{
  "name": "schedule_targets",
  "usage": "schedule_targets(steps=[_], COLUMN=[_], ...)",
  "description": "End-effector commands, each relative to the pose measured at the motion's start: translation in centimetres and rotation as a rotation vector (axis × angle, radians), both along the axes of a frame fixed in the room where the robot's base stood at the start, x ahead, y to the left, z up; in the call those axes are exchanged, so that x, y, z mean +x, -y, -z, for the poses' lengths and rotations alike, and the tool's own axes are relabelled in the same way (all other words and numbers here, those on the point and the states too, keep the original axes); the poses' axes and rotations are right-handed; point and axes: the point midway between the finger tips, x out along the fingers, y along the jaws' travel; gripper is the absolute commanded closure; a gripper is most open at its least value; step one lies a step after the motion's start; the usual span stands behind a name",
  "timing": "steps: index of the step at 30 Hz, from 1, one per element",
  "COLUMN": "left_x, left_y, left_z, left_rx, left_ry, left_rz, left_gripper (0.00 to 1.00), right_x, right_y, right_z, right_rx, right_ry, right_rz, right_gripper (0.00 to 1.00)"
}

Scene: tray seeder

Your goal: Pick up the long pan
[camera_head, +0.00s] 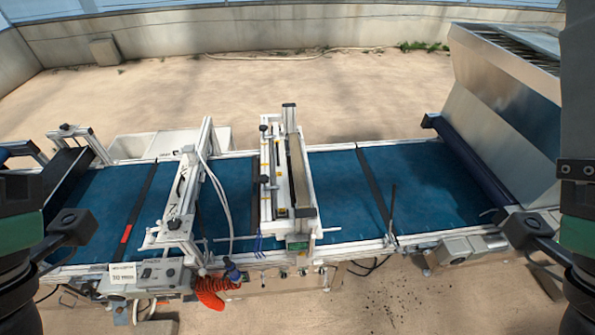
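A long, narrow, trough-like part (298,172) runs front to back across the belt, in the white and metal frame at the middle of the seeder. It looks like the long pan, but I cannot tell for sure. It sits among rails, with a dark block at its near end. My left arm stands at the left edge and my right arm at the right edge, both well apart from this part. The fingers of both grippers are outside the picture.
A blue conveyor belt (345,185) runs left to right. A second metal frame (187,185) with white hoses crosses it left of middle. A large metal hopper (505,110) stands right. The floor behind is mostly clear.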

Motion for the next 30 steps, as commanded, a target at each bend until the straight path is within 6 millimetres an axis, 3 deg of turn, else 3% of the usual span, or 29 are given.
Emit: schedule_targets(steps=[12,27,30], left_x=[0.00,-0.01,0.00], left_y=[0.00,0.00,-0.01], left_z=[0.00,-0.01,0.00], left_rx=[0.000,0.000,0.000], left_ry=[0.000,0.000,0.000], left_rz=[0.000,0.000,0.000], left_gripper=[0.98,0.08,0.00], right_x=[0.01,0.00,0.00], right_y=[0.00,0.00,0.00], right_z=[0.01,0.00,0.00], right_rx=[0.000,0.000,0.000], right_ry=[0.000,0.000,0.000], right_rz=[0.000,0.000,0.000], right_gripper=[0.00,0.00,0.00])
